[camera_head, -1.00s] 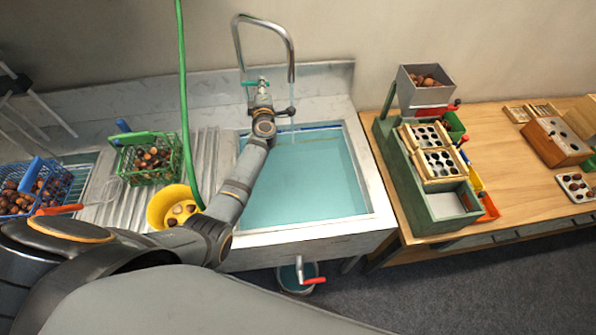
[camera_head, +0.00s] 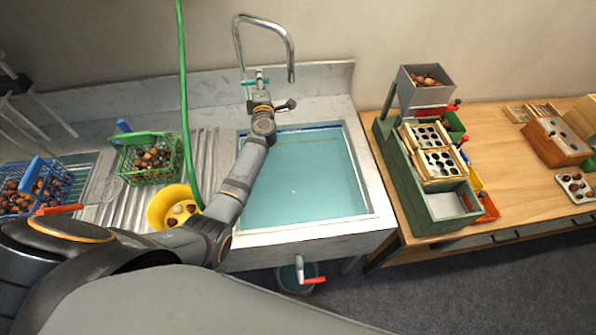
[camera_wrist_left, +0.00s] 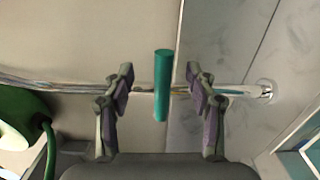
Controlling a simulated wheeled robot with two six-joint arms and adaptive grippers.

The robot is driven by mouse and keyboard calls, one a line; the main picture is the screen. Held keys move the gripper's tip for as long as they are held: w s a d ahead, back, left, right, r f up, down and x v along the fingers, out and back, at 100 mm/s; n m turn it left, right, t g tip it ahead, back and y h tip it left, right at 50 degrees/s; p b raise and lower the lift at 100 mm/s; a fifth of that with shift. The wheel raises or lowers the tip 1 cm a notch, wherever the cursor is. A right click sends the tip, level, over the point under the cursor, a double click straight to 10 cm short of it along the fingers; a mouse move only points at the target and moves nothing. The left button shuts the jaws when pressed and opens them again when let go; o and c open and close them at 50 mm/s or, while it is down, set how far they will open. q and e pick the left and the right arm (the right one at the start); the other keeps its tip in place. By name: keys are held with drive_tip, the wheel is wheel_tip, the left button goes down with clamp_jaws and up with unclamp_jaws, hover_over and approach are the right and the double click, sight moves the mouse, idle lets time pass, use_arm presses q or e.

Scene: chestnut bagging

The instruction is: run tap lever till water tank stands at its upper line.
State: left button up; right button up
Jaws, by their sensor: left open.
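The tap (camera_head: 290,60) arches over the back of the water tank (camera_head: 376,190), a white-rimmed basin holding teal water (camera_head: 305,190). No stream shows below the spout. A dark blue line runs along the tank's back wall, with a thin yellowish line near it; the exact water level against them is hard to tell. The teal tap lever (camera_head: 262,83) is partly hidden behind my left gripper (camera_head: 259,92). In the left wrist view, the lever (camera_wrist_left: 162,85) stands between the spread fingers of my left gripper (camera_wrist_left: 163,92), with gaps on both sides. My right gripper is out of view.
Green (camera_head: 122,165) and blue (camera_head: 62,180) baskets of chestnuts stand on the left. A green sorting machine (camera_head: 405,185) stands right of the tank. A bucket (camera_head: 288,280) sits below.

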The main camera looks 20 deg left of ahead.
use_arm(q)
drive_tip(key=p+v, duration=0.3)
drive_tip(key=v, duration=0.6)
drive_tip(key=shift+p, duration=0.4)
